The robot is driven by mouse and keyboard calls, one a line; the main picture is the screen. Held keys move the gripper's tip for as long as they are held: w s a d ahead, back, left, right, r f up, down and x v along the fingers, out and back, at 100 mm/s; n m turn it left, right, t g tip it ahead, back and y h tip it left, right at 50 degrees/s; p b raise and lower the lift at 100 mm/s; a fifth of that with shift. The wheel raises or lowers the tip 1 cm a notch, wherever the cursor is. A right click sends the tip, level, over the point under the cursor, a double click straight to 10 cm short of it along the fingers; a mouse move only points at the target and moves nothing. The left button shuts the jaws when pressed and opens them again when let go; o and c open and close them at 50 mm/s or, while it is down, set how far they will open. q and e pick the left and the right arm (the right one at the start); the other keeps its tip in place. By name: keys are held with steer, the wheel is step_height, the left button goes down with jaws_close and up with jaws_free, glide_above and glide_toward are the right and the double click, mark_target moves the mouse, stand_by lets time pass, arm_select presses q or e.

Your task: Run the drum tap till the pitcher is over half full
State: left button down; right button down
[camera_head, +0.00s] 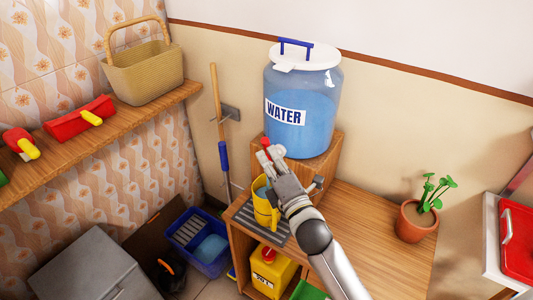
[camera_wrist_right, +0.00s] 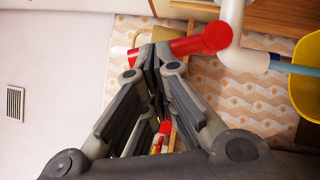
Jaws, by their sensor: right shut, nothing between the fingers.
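The clear water drum (camera_head: 320,108), labelled WATER and holding blue water, stands on a raised wooden stand. Its tap has a red handle (camera_wrist_right: 205,40) and a white body (camera_wrist_right: 232,14). A light-blue stream (camera_wrist_right: 290,67) runs from the spout toward the yellow pitcher (camera_wrist_right: 308,80). The pitcher also shows in the head view (camera_head: 264,212), upright below the tap and partly behind my right gripper (camera_head: 270,158). Some blue shows inside it; the level is unclear. My right gripper is shut and empty, its fingertips at the red handle's end; contact is unclear. My left gripper is out of view.
A grey slatted tray (camera_head: 245,217) lies under the pitcher. A potted plant (camera_head: 416,220) stands on the wooden counter to the right. A yellow container (camera_head: 272,272) sits on the shelf below. A blue bin (camera_head: 203,243) is on the floor. The counter before the plant is clear.

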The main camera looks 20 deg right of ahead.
steer(key=shift+w+d+r+m+g+h+p, duration=0.3)
steer(key=shift+m+p, duration=0.35)
steer(key=shift+p, duration=0.6)
steer(key=shift+w+d+r+m+g+h+p, duration=0.1)
steer(key=shift+w+d+r+m+g+p, duration=0.2)
steer(key=shift+m+p, duration=0.65)
steer(key=shift+d+r+n+p, duration=0.1)
steer(key=shift+n+p, duration=0.2)
steer(key=shift+p, duration=0.05)
steer(key=shift+s, duration=0.1)
